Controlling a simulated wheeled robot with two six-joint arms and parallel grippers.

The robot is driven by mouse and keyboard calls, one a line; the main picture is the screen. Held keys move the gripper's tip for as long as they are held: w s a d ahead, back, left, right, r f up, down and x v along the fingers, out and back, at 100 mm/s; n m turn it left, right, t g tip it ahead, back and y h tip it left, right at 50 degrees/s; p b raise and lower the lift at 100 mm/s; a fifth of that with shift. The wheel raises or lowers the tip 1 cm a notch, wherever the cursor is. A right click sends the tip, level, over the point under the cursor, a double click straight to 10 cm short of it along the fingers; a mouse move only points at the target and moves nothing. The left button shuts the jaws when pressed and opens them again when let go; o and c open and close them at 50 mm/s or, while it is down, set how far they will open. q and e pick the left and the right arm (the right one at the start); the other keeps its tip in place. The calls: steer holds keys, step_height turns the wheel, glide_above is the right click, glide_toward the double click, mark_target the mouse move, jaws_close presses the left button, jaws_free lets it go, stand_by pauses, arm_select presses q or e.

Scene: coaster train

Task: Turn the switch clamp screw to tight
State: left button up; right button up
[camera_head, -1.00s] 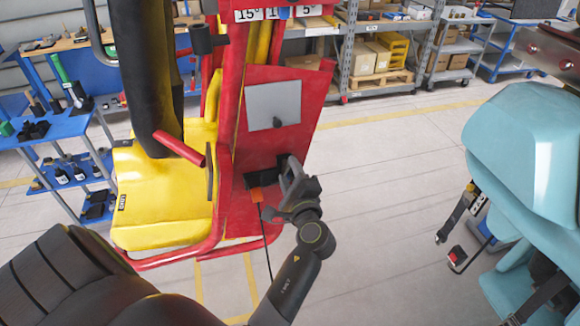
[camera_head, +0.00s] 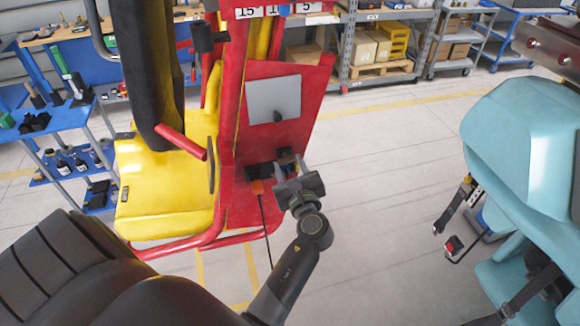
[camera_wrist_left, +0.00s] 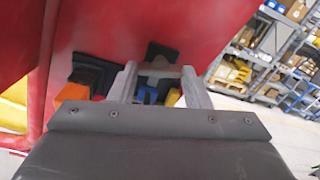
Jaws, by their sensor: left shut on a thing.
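The switch clamp screw shows in the left wrist view as a grey bar-shaped head (camera_wrist_left: 160,70) between my left fingertips, in front of a black mount on the red panel. My left gripper (camera_head: 288,166) is at the lower part of the red panel (camera_head: 258,142) in the head view, and its two fingers also show in the left wrist view (camera_wrist_left: 158,78). It is shut on the screw head. Blue and yellow parts (camera_wrist_left: 147,94) show behind the fingers. The screw's marking is too small to read. My right gripper is not in view.
An orange part (camera_head: 257,187) with a dark cable hangs left of my gripper. A yellow seat (camera_head: 165,190) with red bars stands at the left. A light-blue seat (camera_head: 525,150) stands at the right. Open floor (camera_head: 390,180) lies between.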

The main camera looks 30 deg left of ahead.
arm_select(q)
steer(key=shift+m, duration=0.6)
steer(key=shift+r, duration=0.1)
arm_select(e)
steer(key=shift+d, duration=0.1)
arm_select(q)
steer(key=o, duration=1)
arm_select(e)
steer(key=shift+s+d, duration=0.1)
